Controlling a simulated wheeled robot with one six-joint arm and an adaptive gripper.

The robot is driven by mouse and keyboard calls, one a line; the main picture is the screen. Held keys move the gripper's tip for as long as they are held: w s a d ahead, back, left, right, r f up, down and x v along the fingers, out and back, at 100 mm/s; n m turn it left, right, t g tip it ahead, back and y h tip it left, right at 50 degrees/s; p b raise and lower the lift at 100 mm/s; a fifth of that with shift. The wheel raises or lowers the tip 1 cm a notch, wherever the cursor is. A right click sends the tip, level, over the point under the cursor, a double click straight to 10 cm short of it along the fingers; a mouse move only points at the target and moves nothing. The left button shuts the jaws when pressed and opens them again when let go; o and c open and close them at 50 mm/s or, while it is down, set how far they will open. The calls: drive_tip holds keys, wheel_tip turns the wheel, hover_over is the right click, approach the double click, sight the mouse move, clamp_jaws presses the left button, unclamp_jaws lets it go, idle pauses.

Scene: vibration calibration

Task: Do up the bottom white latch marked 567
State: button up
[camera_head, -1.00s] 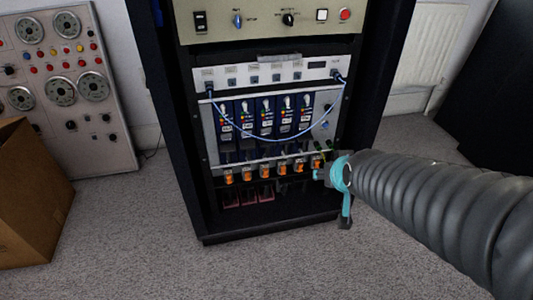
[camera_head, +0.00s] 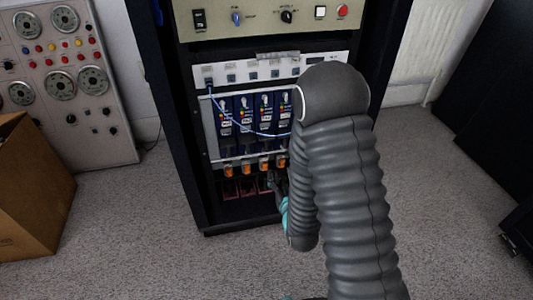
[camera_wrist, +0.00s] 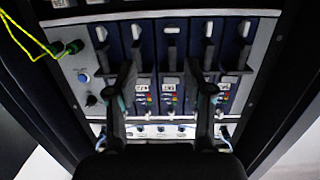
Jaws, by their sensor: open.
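Several blue modules (camera_head: 245,115) stand side by side in the rack, with white latches at their tops in the head view. The wrist view appears upside down; there a row of white latches (camera_wrist: 170,30) lies along the picture's top, at the modules' lower ends. The numbers are too small to read, so I cannot tell which latch is 567. My gripper (camera_wrist: 162,75) is open and empty, its two dark fingers spread on either side of the middle module, apart from the latches. In the head view my arm hides the right-hand modules and most of the gripper.
Orange connectors (camera_head: 247,166) line the rack below the modules. A blue cable (camera_head: 235,122) loops across the front. Yellow-green cables (camera_wrist: 45,50) plug in at the panel's side. A cardboard box (camera_head: 35,190) stands left; carpet before the rack is clear.

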sight(266, 152)
drive_tip(key=shift+t+y, duration=0.5)
drive_tip(key=shift+t, duration=0.1)
drive_tip(key=b+x, duration=0.1)
drive_tip(key=x, duration=0.3)
drive_tip(key=a+f+b+x, duration=0.1)
drive_tip(key=b+x, duration=0.1)
drive_tip(key=x, duration=0.2)
drive_tip(key=b+x, duration=0.2)
drive_tip(key=x, duration=0.2)
drive_tip(key=shift+s+a+f, duration=0.25)
drive_tip(key=shift+f, duration=0.15)
clamp_jaws()
